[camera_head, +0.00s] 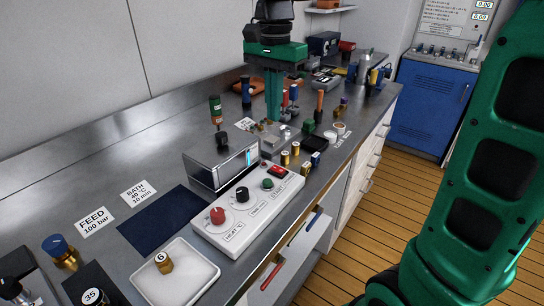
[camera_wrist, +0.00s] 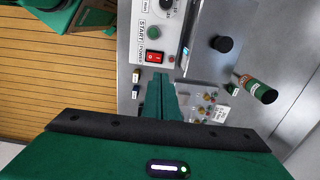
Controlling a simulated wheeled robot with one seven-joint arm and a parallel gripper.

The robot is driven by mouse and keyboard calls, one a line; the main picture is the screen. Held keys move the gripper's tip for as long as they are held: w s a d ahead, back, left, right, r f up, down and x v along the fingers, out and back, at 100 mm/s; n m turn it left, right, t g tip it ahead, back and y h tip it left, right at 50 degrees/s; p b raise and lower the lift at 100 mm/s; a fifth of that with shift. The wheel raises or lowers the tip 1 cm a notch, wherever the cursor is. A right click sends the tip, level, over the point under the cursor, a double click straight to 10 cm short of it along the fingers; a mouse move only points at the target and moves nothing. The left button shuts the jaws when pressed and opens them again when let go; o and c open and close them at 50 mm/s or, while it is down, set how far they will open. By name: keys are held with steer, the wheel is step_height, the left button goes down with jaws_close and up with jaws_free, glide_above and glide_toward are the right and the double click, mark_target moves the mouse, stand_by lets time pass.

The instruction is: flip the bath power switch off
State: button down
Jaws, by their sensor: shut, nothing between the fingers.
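The red power switch (camera_head: 277,171) is a small rocker at the far right end of the white control box (camera_head: 236,226). It also shows in the wrist view (camera_wrist: 154,57), beside the printed word POWER and near the green START button (camera_wrist: 153,32). Which way the rocker is tipped is too small to tell. My gripper (camera_head: 273,118) points down over the bench, behind the switch in the head view. Its green fingers are together and empty. In the wrist view the fingertips (camera_wrist: 160,77) appear just below the switch, apart from it.
The box also carries a red knob (camera_head: 217,214) and a black knob (camera_head: 242,194). A metal bath with a display (camera_head: 238,165) stands behind it. Several small brass fittings and a white cup (camera_head: 339,128) stand to the right. A white tray (camera_head: 196,268) lies in front.

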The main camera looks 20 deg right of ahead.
mark_target(274, 167)
step_height(274, 167, down, 14)
stand_by(0.8)
steer(key=shift+d, duration=0.2)
steer(key=shift+a+f, duration=0.1)
steer(key=shift+f, duration=0.05)
steer(key=shift+a, duration=0.1)
stand_by(0.3)
